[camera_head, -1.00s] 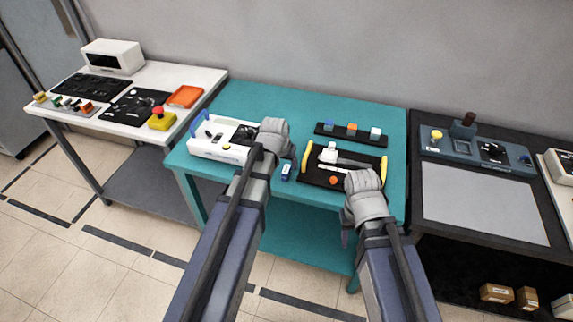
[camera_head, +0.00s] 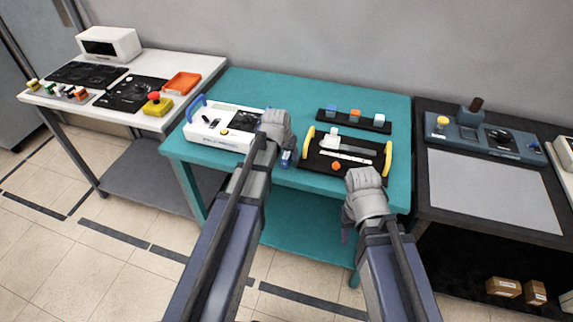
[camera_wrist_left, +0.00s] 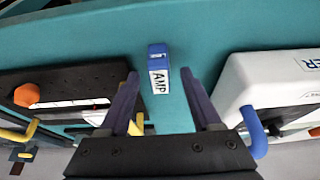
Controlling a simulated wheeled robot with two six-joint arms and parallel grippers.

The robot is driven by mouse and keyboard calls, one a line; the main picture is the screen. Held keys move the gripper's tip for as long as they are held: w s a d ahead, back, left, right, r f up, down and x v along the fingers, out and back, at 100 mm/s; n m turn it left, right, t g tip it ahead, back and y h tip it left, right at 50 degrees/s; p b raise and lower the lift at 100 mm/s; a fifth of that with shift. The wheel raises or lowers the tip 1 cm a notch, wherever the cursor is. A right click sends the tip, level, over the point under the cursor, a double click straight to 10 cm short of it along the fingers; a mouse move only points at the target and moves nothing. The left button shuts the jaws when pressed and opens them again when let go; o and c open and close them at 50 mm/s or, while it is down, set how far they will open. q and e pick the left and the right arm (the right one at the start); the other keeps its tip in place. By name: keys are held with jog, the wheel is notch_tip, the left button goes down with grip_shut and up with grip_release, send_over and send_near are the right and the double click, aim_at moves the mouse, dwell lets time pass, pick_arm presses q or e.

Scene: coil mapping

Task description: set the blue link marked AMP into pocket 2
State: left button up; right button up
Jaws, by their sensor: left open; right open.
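The blue link marked AMP (camera_wrist_left: 158,68), with a white label, lies flat on the teal table between the white case and the black board. It also shows in the head view (camera_head: 288,158), partly hidden by my left gripper. My left gripper (camera_wrist_left: 160,76) is open above the link, with one finger on each side of it in the wrist view, not closed on it. My right gripper (camera_head: 362,190) is open and empty in front of the black board (camera_head: 312,160) with yellow handles. I cannot make out which place is pocket 2.
The white case (camera_head: 212,136) with blue handles stands left of the link. A white side table (camera_head: 140,66) and a dark bench (camera_head: 490,190) flank the teal table (camera_head: 300,92).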

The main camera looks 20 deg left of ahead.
pick_arm(q)
jog(key=shift+w+f, duration=0.25)
jog(key=shift+f, duration=0.45)
jog(key=shift+r, duration=0.1)
grip_shut()
